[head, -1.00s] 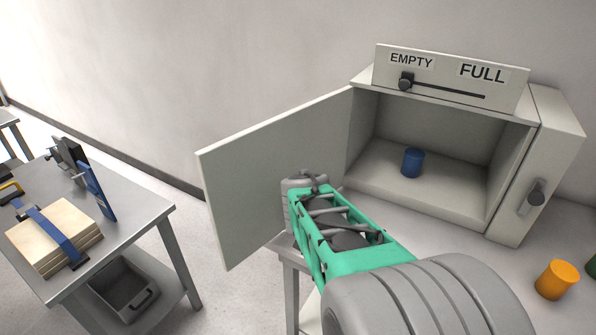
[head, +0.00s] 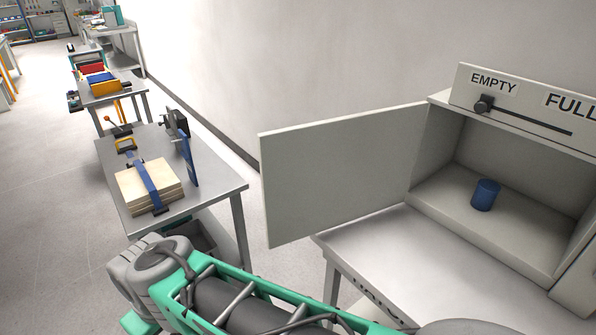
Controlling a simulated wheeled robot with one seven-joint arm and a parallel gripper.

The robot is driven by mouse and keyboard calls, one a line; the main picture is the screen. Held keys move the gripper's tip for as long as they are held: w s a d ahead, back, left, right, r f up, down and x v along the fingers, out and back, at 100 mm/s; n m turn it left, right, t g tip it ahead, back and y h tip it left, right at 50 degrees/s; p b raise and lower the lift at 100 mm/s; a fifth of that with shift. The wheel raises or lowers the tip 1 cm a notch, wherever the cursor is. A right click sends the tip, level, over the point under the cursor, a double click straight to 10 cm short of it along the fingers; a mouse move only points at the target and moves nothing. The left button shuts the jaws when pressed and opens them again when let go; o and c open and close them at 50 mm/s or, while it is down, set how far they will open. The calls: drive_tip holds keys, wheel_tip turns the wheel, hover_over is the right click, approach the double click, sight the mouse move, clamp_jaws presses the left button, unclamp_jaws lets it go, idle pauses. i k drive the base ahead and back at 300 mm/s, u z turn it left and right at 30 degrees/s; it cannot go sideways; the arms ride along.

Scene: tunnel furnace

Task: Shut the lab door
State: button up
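The lab door (head: 340,175) is a flat light-grey panel in the head view. It stands wide open, swung out to the left of the cabinet, hinged at the cabinet's left front edge. The cabinet (head: 441,203) is open at the front, and a blue cylinder (head: 485,195) stands on its floor. My arm, green and grey, crosses the bottom of the view, in front of and below the door. Its grey far part is at the lower left, apart from the door in the picture. My gripper's fingers do not show.
A slider panel (head: 521,112) marked EMPTY and FULL sits on the cabinet, its knob at the EMPTY end. A white-topped table (head: 385,240) carries the cabinet. At left, a metal table (head: 219,180) holds clamped wooden boards (head: 136,190). Open floor lies at far left.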

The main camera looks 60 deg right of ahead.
sight(317, 177)
drive_tip(key=u, duration=0.05)
drive_tip(key=i, duration=1.9)
drive_tip(key=z, duration=2.65)
drive_tip(key=k, duration=0.35)
drive_tip(key=u, duration=0.65)
drive_tip(key=i, duration=0.4)
drive_tip(key=z, duration=0.15)
